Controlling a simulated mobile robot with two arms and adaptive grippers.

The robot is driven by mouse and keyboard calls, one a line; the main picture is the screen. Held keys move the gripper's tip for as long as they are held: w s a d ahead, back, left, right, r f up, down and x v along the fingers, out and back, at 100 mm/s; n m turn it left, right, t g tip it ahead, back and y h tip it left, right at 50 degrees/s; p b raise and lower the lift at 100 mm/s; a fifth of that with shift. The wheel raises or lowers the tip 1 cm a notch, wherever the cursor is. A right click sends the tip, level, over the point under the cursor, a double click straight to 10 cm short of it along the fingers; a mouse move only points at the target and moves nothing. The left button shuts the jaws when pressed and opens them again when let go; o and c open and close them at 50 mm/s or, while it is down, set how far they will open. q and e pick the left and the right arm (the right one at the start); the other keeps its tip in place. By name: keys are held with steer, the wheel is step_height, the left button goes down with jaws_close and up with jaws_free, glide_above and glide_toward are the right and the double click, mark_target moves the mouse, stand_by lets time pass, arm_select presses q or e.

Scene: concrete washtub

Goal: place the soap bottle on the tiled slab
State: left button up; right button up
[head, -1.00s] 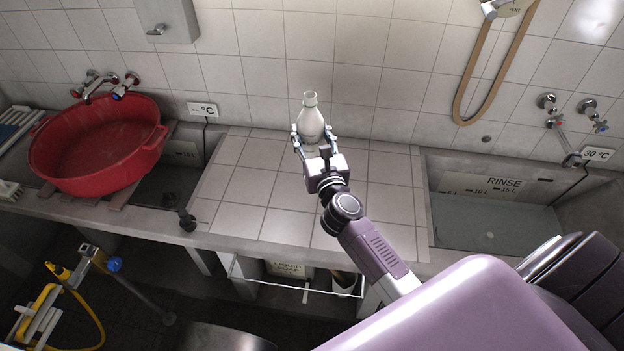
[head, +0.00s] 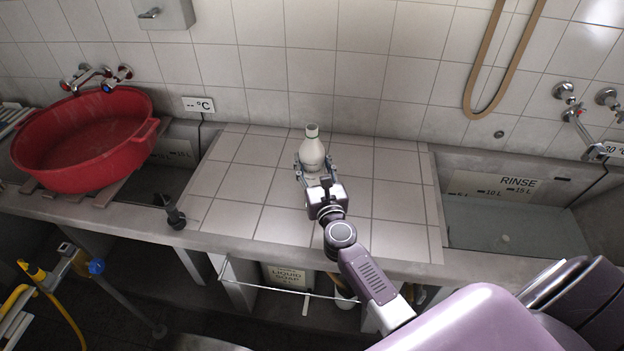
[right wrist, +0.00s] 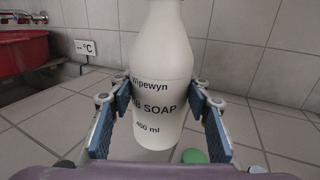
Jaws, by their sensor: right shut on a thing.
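The white soap bottle (head: 312,152) is upright with a pale cap, over the middle of the tiled slab (head: 232,185). My right gripper (head: 314,168) is shut on its lower body. In the right wrist view the bottle (right wrist: 161,75) stands between the two blue-padded fingers of the gripper (right wrist: 158,115), its printed label facing me. I cannot tell whether its base touches the slab. My left gripper is not in view.
A red tub (head: 82,140) sits at the left over a basin. A rinse basin (head: 510,225) with water lies to the right. The tiled wall rises behind. The slab is bare on both sides of the bottle. A small green round thing (right wrist: 194,156) shows below the bottle.

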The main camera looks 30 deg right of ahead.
mark_target(314, 180)
step_height(314, 180, down, 3)
steer(key=shift+f+b, duration=0.15)
steer(key=shift+b, duration=1.05)
steer(key=shift+f, duration=0.45)
steer(key=shift+f+b, duration=0.25)
steer(key=shift+b, duration=0.25)
steer(key=o, duration=1.5)
